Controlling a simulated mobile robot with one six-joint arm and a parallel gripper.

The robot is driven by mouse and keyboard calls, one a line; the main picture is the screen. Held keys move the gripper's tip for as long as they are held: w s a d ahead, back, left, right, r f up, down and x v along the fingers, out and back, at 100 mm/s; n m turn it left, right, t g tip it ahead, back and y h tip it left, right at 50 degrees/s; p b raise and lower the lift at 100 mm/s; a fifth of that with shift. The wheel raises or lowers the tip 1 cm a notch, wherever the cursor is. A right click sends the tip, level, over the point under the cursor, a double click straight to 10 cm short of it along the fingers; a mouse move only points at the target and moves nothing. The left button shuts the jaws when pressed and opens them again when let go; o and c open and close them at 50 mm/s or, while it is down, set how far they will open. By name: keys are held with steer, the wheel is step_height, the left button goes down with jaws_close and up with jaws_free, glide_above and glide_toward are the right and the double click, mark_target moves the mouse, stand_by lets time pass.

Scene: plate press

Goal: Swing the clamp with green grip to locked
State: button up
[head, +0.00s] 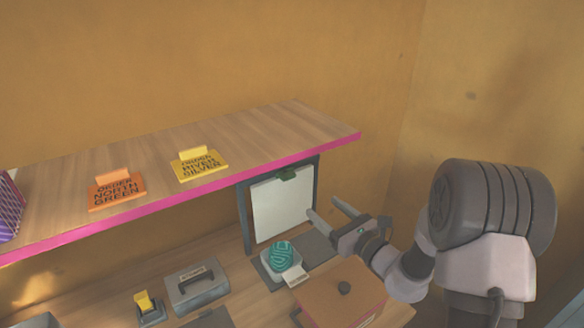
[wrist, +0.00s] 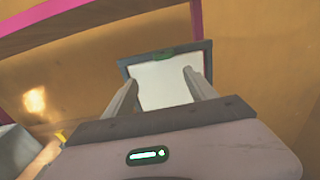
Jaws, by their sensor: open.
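A dark green grip (head: 288,174) sits at the top middle of a white plate (head: 281,209) in a dark grey upright frame (head: 245,220) under the shelf. The green grip (wrist: 166,56) also shows in the wrist view, at the plate's top edge. Its clamp arm is too small to make out, so I cannot tell its angle. My gripper (head: 323,206) is open and empty, with its fingers pointing toward the plate, to its right in the head view. In the wrist view, the fingers overlap the plate's lower part; I cannot tell whether they touch it.
A shelf with a pink edge (head: 200,194) runs above the bench, bearing an orange sign (head: 115,190) and a yellow sign (head: 200,166). Below stand a teal patterned object (head: 284,256), a brown box (head: 338,292), a grey box (head: 196,287) and a yellow switch-like piece (head: 144,301).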

mark_target(290, 178)
steer(key=x, duration=1.7)
steer(key=shift+w+d+f+b, duration=0.2)
steer(key=shift+w+f+b, duration=0.1)
steer(key=shift+b, duration=0.1)
steer(key=shift+r+m, duration=0.1)
steer(key=shift+m, duration=0.2)
steer(key=c, duration=1.4)
